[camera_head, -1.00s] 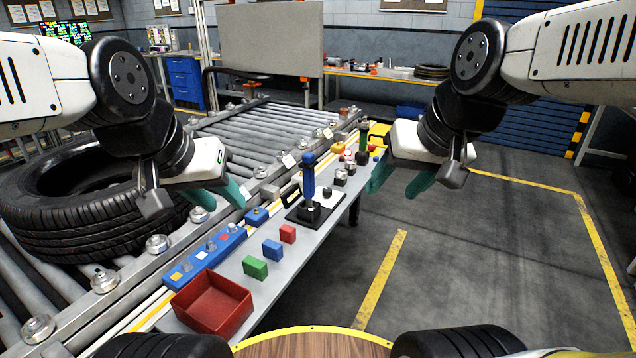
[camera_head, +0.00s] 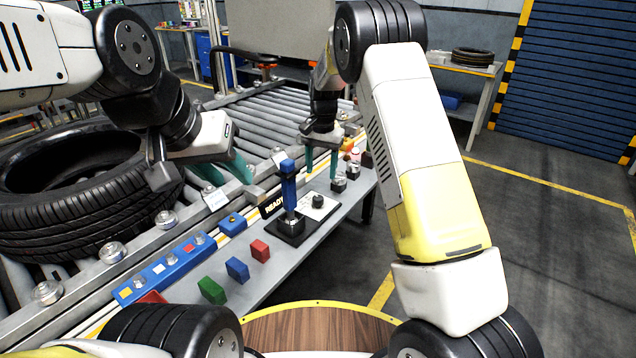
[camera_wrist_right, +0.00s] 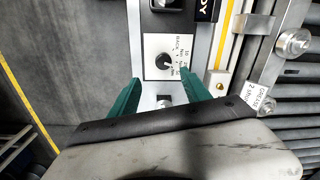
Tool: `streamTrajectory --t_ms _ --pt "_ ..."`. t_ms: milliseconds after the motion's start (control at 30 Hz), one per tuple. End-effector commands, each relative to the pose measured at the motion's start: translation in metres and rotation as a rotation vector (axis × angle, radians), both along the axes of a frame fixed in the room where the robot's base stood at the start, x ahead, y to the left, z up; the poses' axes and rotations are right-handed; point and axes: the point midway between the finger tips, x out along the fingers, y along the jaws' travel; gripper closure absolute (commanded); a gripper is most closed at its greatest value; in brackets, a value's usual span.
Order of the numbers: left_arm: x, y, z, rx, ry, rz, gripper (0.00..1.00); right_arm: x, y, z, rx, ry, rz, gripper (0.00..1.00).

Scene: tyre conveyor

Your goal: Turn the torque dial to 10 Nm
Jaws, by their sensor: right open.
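The torque dial (camera_head: 318,201) is a black knob on a white printed plate, on the narrow grey bench beside a blue-handled upright tool (camera_head: 289,188). In the right wrist view the dial (camera_wrist_right: 163,60) shows between and just beyond my fingertips, its printed marks too small to read surely. My right gripper (camera_head: 321,172) points down over the bench behind the dial, its teal fingers apart and empty; the fingers also show in the right wrist view (camera_wrist_right: 162,80). My left gripper (camera_head: 232,180) is open and empty at the left, above the conveyor's edge.
A READY sign (camera_head: 273,206) stands beside the tool. Red (camera_head: 260,250), blue (camera_head: 237,270) and green (camera_head: 211,290) blocks lie nearer on the bench. A tyre (camera_head: 70,190) lies on the roller conveyor at left. The floor right of the bench is clear.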

Motion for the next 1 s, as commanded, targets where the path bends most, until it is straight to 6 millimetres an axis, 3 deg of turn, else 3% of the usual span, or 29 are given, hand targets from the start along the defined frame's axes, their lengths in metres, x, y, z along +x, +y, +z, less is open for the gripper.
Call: streamTrajectory --t_ms 33,267,600,800,1000 --pt "0.000 0.000 0.000 0.000 0.000 0.000 0.64 0.003 0.004 -0.011 -0.013 0.008 -0.003 0.44" --pt "0.000 0.000 0.000 0.000 0.000 0.000 0.64 0.007 0.009 -0.037 -0.029 0.019 -0.011 0.44" --pt "0.000 0.000 0.000 0.000 0.000 0.000 0.64 0.007 0.009 -0.088 -0.027 0.020 -0.011 0.44" --pt "0.000 0.000 0.000 0.000 0.000 0.000 0.64 0.007 0.009 -0.102 -0.026 0.017 -0.010 0.44" --pt "0.000 0.000 0.000 0.000 0.000 0.000 0.64 0.007 0.009 -0.102 -0.026 0.017 -0.010 0.44"
